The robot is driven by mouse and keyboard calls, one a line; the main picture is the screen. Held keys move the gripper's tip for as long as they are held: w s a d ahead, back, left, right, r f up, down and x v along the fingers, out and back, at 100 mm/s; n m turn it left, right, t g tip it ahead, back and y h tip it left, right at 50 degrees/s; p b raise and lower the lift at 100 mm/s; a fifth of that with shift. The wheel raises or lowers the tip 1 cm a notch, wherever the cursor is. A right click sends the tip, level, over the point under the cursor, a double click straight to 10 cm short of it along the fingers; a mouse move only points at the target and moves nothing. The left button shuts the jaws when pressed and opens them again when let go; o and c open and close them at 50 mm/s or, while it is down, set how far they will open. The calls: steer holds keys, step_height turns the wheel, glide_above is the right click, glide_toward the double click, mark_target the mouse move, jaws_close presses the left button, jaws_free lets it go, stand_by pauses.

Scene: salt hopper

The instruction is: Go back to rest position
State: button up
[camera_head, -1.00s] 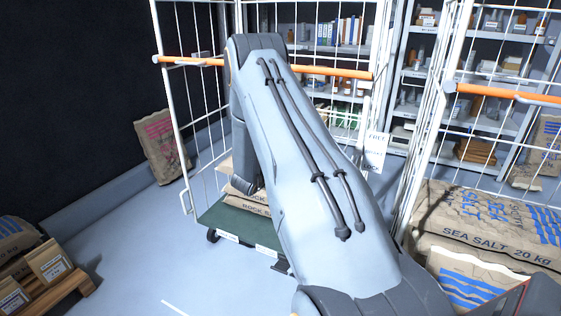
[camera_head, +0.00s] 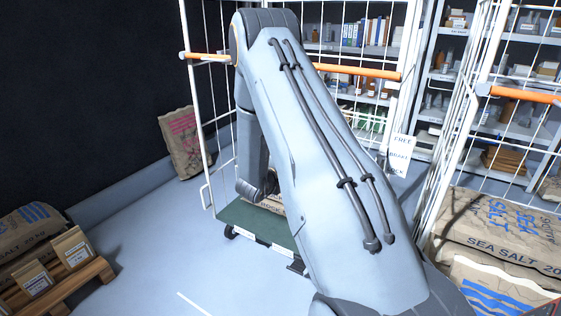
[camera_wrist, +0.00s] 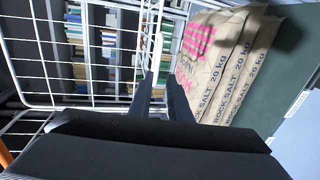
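My arm stretches forward across the head view and bends down at its far end over the roll cage. My gripper is hidden behind the arm in the head view. In the wrist view its two dark fingers (camera_wrist: 161,80) stick up side by side with a narrow gap between them. Nothing shows held between them. Stacked rock salt bags (camera_wrist: 225,62) lie on the green cage base (camera_wrist: 285,65), to the right of the fingers. In the head view only a small part of these bags (camera_head: 273,204) shows beside my arm.
The wire roll cage (camera_head: 203,100) with an orange bar (camera_head: 375,75) surrounds my arm's far end. Another cage (camera_head: 470,110) and sea salt bags (camera_head: 500,235) stand close on the right. A wooden pallet (camera_head: 85,285) is at lower left. Floor (camera_head: 150,240) between is clear.

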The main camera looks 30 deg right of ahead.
steer(key=a+r+m+t+y, duration=0.25)
steer(key=a+y, duration=0.75)
steer(key=a, duration=1.1)
steer(key=s+a+r+m+g+y, duration=0.1)
steer(key=s+a+r+g+y, duration=0.15)
steer(key=s+a, duration=0.5)
steer(key=s+a+r+g+y, duration=0.1)
steer(key=s+a+g+y, duration=0.3)
steer(key=s, duration=0.6)
steer(key=s+a+r+m+g+h, duration=0.1)
steer(key=s+m+g+h, duration=0.1)
steer(key=s, duration=1.1)
steer(key=shift+s+a+g, duration=0.15)
steer(key=shift+s+g, duration=0.05)
steer(key=shift+g, duration=0.2)
